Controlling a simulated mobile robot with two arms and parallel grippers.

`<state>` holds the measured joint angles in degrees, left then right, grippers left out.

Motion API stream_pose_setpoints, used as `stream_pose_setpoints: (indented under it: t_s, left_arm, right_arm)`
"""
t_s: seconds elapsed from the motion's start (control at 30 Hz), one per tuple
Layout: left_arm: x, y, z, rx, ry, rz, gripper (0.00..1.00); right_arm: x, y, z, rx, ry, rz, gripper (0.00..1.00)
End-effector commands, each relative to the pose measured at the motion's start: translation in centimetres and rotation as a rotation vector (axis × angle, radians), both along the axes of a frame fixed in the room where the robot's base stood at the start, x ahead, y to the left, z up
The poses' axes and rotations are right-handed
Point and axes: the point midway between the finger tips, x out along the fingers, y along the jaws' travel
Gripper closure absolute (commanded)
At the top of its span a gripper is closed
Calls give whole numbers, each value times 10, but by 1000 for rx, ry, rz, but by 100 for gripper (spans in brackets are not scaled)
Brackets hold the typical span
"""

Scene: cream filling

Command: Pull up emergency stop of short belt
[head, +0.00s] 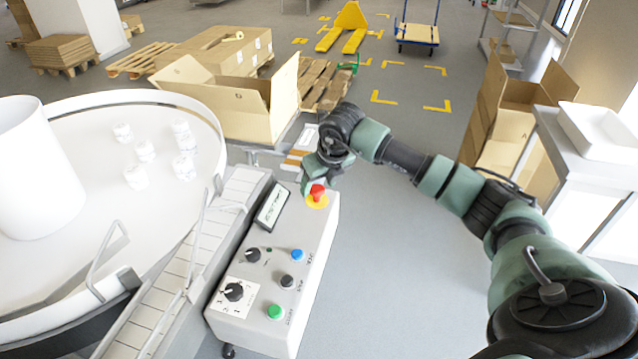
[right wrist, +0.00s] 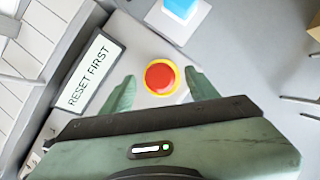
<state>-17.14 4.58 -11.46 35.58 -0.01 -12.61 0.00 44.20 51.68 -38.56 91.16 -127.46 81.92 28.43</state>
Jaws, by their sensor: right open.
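The red emergency stop button (head: 317,192) with its yellow ring sits at the far end of the grey control box (head: 318,235). In the right wrist view the red button (right wrist: 160,77) shows between the two green fingers of my right gripper (right wrist: 160,84), with a gap on each side. My right gripper (head: 318,180) is open and empty, over the far end of the box. I cannot tell its exact height above the button. A small display (right wrist: 90,72) beside the button reads "RESET FIRST". My left gripper is not in view.
A slatted conveyor belt (head: 180,285) runs along the box's left side. A round white table (head: 85,175) with several small white jars (head: 136,177) lies further left. Black knobs and blue (head: 297,256) and green buttons (head: 275,312) are on the box. Open floor lies to its right.

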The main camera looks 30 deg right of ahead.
Motion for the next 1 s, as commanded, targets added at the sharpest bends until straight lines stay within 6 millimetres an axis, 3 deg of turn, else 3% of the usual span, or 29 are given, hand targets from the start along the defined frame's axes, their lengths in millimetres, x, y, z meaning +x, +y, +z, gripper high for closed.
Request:
stream_pose_setpoints:
  t_s: [0.5,1.0]
  left_arm:
    - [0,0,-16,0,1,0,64]
    - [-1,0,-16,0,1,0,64]
  right_arm:
    - [-27,2,66,-1,-5,1,41]
    - [-30,2,72,-1,-2,0,41]
